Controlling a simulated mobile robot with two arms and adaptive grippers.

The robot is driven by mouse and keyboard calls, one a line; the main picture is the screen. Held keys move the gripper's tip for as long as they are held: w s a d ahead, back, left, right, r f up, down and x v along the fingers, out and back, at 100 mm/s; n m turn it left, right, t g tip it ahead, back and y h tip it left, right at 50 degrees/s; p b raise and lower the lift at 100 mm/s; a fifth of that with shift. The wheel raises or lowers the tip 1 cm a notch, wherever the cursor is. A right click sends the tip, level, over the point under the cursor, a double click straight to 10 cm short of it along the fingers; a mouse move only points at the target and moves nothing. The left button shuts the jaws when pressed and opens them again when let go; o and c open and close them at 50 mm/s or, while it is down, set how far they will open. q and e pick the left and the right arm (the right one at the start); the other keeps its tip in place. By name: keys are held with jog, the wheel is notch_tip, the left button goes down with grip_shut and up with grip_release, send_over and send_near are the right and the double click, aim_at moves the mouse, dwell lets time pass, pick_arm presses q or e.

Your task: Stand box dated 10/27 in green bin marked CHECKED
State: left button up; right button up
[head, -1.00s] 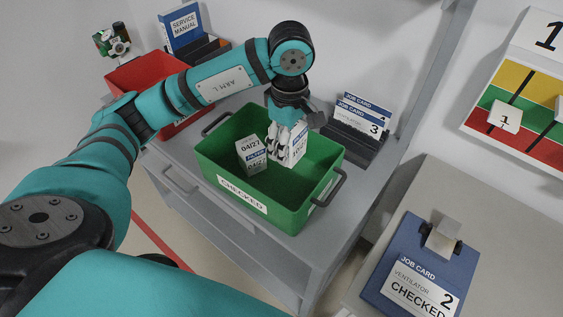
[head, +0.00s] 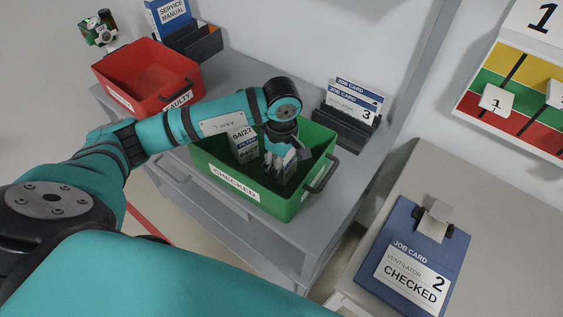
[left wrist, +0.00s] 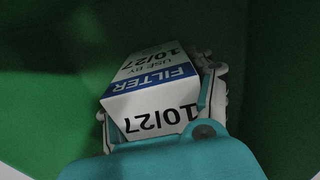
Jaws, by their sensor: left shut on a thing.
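The green bin marked CHECKED (head: 234,187) stands on a grey cart. My left gripper (head: 279,165) reaches down into its right part and is shut on the white and blue filter box dated 10/27 (head: 289,163). In the left wrist view the box (left wrist: 160,88) shows FILTER, USE BY 10/27 between the fingers, with green bin surfaces around it. Whether its base touches the bin floor is hidden. Another filter box, dated 04/27 (head: 243,143), stands in the bin left of the gripper, partly behind my arm. My right gripper is out of view.
A red bin marked FAULTY (head: 120,94) stands left of the green bin. A job card rack (head: 347,127) is behind it at right. A blue clipboard (head: 405,235) reading CHECKED lies on the right counter. My left arm crosses above the cart.

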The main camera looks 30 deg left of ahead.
pick_arm(q)
jog(key=shift+f, duration=0.25)
jog(key=o, duration=1.2)
jog(key=shift+c, duration=0.2)
jog(key=shift+r, duration=0.25)
jog(key=shift+w+r, duration=0.1)
jog(key=shift+r, duration=0.25)
notch_tip(320, 180, up, 11)
jog(key=shift+r+b, duration=0.1)
jog(key=shift+b, duration=0.9)
